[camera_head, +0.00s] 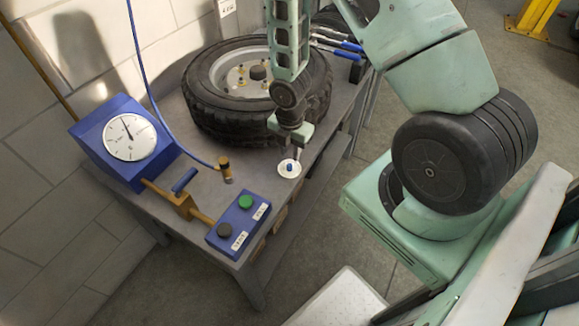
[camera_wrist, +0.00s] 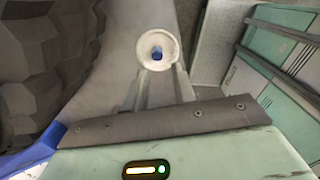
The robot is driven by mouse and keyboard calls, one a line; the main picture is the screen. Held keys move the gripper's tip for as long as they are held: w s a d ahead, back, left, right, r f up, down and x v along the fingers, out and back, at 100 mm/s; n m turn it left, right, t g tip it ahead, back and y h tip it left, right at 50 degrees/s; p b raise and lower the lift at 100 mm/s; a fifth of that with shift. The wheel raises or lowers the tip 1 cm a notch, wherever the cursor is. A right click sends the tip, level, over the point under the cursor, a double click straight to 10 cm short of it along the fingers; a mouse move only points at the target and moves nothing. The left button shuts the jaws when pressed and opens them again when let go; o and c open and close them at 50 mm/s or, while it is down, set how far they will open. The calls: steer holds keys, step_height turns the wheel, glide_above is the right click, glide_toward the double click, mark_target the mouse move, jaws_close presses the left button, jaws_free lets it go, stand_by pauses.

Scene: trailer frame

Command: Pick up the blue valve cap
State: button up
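The blue valve cap (camera_head: 290,167) is small and sits in a round white dish (camera_head: 281,171) near the right edge of the grey workbench. In the wrist view, the blue valve cap (camera_wrist: 157,54) shows inside the white dish (camera_wrist: 146,42), straight ahead of my gripper. My gripper (camera_head: 291,150) points down just above the dish. In the wrist view, the two pale fingers of my gripper (camera_wrist: 161,72) stand apart with an empty gap between them, and their tips overlap the dish's near rim. Whether they touch the dish I cannot tell.
A large tire (camera_head: 215,120) lies on the bench behind my gripper. A blue gauge box (camera_head: 90,135), a brass fitting (camera_head: 224,168) and a blue button box (camera_head: 232,225) stand to the left. Blue-handled tools (camera_head: 345,45) lie behind.

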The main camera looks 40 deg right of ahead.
mark_target(289, 165)
steer(key=shift+w+f+p, duration=0.15)
steer(key=shift+f+p, duration=0.4)
steer(key=shift+f, duration=2.5)
jaws_close()
